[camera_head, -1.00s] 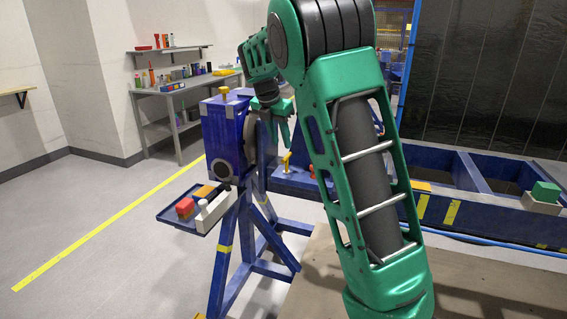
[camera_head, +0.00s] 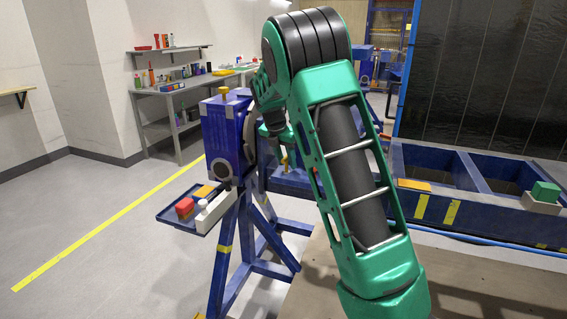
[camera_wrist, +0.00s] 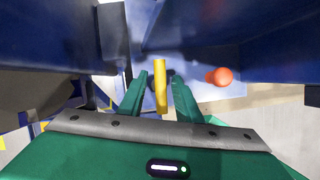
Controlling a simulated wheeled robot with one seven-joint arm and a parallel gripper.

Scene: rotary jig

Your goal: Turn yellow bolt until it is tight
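In the wrist view the yellow bolt (camera_wrist: 160,88) stands between the two green fingers of my gripper (camera_wrist: 160,82). The fingers are apart, with a gap seeming to show on each side of the bolt. Whether either finger touches it is hard to tell. In the head view a yellow bolt (camera_head: 285,161) shows at the blue jig arm, just below my gripper (camera_head: 284,146), which is partly hidden by my arm.
A round red object (camera_wrist: 219,76) lies right of the bolt in the wrist view. Blue bins (camera_head: 440,165) stand at the right. A grey workbench (camera_head: 180,88) is behind, with open floor at left.

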